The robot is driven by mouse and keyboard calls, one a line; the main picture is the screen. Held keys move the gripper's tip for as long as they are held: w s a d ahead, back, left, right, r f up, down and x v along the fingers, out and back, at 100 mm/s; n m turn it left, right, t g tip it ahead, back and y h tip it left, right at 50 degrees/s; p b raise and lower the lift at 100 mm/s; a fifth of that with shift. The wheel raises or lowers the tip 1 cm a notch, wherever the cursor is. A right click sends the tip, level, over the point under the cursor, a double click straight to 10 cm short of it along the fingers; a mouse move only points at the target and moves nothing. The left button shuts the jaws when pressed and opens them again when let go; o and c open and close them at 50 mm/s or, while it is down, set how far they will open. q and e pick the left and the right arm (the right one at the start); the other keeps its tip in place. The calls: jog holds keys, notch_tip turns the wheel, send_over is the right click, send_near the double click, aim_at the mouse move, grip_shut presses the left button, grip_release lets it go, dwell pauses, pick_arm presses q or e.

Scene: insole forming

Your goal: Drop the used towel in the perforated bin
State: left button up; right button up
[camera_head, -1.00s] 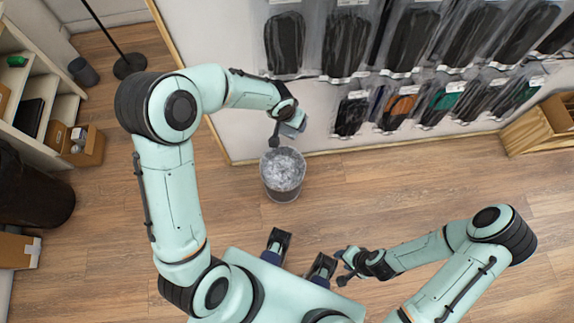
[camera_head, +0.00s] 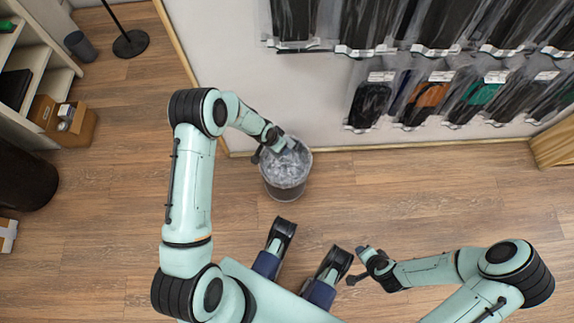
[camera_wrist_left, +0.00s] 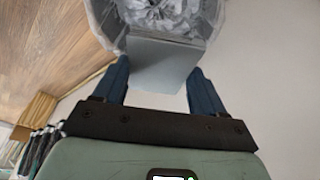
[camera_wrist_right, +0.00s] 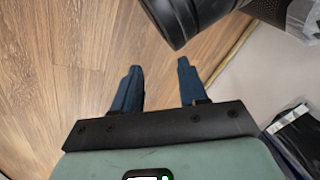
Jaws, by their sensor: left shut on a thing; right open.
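The perforated bin (camera_head: 285,187) is a dark round bin with a clear liner, standing on the floor by the wall. Its liner (camera_wrist_left: 102,22) and crumpled contents fill the top of the left wrist view. My left gripper (camera_head: 284,146) is over the bin's mouth, shut on the grey towel (camera_wrist_left: 160,65). The towel hangs flat between the fingers and hides part of the bin's opening; I cannot tell whether it touches the contents. My right gripper (camera_wrist_right: 158,66) is open and empty, low on the right in the head view (camera_head: 360,265).
Packaged insoles (camera_head: 425,100) hang on the wall right of the bin. A shelf (camera_head: 50,75) with a cardboard box (camera_head: 78,124) stands at the left. A stand base (camera_head: 130,43) and a small dark bin (camera_head: 80,46) are at the back left. The floor right of the bin is clear.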

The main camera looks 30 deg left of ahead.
pick_arm(q)
notch_tip(320, 180, down, 5)
jog(key=b, duration=0.3)
jog(key=shift+f, duration=0.1)
pick_arm(e)
jog(key=s+d+f+g, duration=0.1)
jog(key=s+f, duration=0.3)
jog(key=f, duration=0.1)
jog(key=shift+s+g, duration=0.35)
jog(key=shift+g, duration=0.05)
pick_arm(q)
jog(key=o, duration=1.1)
jog(key=p+v, duration=0.3)
jog(key=v, duration=0.5)
jog(key=shift+w, duration=0.1)
jog(key=p+v, duration=0.1)
jog(key=v, duration=0.3)
jog(key=shift+s+a+r, duration=0.1)
jog(key=shift+s+r, duration=0.2)
jog(key=shift+r, duration=0.4)
pick_arm(e)
jog(key=w+a+r+t, duration=0.1)
jog(key=w+r, duration=0.3)
jog(key=r, duration=0.2)
jog(key=shift+a+r+t, duration=0.25)
jog(key=shift+a+t, duration=0.05)
jog(key=shift+a, duration=0.1)
